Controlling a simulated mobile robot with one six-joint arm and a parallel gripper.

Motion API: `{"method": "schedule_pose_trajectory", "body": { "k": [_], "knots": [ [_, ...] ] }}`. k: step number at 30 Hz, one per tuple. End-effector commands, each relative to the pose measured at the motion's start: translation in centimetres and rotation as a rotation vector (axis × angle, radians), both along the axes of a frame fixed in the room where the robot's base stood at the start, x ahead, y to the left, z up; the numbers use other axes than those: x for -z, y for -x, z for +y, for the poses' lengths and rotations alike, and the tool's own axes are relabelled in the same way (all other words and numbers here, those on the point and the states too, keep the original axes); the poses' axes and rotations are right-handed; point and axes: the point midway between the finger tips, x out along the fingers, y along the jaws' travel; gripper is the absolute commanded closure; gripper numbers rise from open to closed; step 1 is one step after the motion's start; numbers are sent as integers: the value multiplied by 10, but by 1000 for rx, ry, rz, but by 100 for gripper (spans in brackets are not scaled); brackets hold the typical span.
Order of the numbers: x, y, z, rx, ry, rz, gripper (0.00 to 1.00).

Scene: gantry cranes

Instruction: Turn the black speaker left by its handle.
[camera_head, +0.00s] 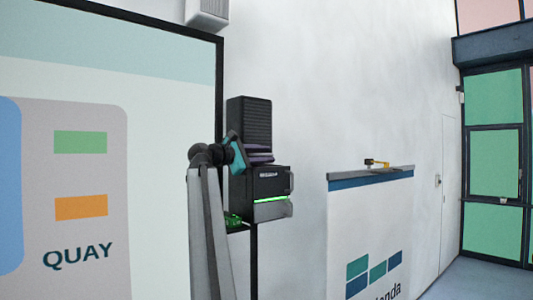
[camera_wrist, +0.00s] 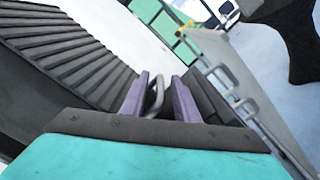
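The black speaker (camera_head: 249,122) is a ribbed upright box on top of a black box in the head view. Its ribbed side (camera_wrist: 72,55) fills the left of the wrist view. My gripper (camera_head: 262,152), teal with purple fingers, is at the speaker's lower part in the head view. In the wrist view, a grey handle (camera_wrist: 155,96) stands between the two fingers of my gripper (camera_wrist: 158,92). The fingers are apart, with the handle between them; a firm grip does not show. The handle is hidden in the head view.
Under the speaker is a black box (camera_head: 258,184) with a green light strip and a side handle, on a thin stand. A large screen (camera_head: 110,150) stands close on the left. A white counter (camera_head: 370,235) with a yellow-and-black item (camera_head: 376,163) stands right.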

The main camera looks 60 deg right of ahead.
Motion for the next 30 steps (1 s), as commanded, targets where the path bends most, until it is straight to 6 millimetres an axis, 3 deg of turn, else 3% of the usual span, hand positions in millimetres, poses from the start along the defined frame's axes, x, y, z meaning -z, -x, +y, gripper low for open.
{"method": "schedule_pose_trajectory", "body": {
  "k": [12, 18, 30],
  "knots": [
    [0, 3, -7, 1, 0, 0, 72],
    [1, 3, -7, 3, -3, -1, 100],
    [6, 6, -5, 11, -8, 2, 100]
  ]
}}
